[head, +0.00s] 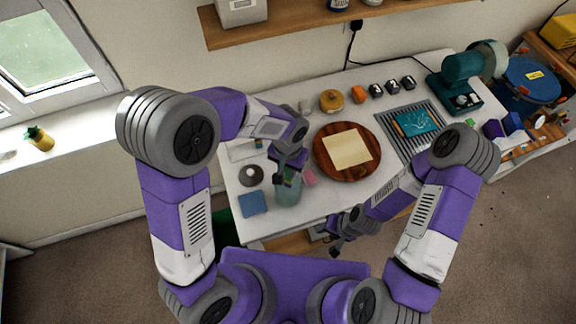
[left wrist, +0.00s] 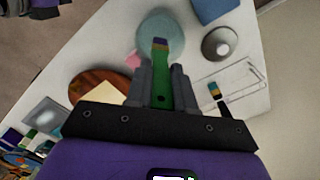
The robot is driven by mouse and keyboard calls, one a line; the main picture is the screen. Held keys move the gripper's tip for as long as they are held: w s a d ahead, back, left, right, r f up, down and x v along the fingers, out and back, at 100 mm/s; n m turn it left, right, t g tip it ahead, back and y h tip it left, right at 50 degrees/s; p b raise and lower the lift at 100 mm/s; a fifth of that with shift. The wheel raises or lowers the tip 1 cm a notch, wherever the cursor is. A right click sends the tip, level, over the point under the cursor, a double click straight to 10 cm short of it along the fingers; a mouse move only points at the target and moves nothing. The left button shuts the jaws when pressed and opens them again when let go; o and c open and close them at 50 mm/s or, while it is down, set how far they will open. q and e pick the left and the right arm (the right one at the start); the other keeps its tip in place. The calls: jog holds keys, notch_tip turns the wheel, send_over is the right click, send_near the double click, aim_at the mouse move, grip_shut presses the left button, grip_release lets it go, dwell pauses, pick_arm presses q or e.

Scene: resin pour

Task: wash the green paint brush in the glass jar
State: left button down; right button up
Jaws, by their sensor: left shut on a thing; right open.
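My left gripper (head: 289,165) is shut on the green paint brush, whose green handle (left wrist: 160,82) lies between the fingers in the left wrist view. The brush's bristle end points toward the glass jar (head: 288,191), a pale teal jar near the table's front left. In the left wrist view the brush tip overlaps the jar (left wrist: 172,28); I cannot tell whether it is inside or above it. In the head view the gripper hides most of the brush. My right gripper (head: 339,243) is open and empty, just off the table's front edge.
A blue square (head: 252,204) and a grey round item with a dark base (head: 251,175) lie left of the jar. A pink item (head: 309,178) is close to its right. A round wooden board (head: 325,166) with pale paper and a grey rack (head: 391,143) lie farther right.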

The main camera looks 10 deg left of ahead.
aim_at(288, 180)
pick_arm(q)
jog(key=shift+f+b, duration=2.15)
jog(key=shift+f, duration=0.7)
jog(key=shift+f+b, duration=0.35)
jog(key=shift+b, duration=0.05)
jog(key=shift+s, duration=0.1)
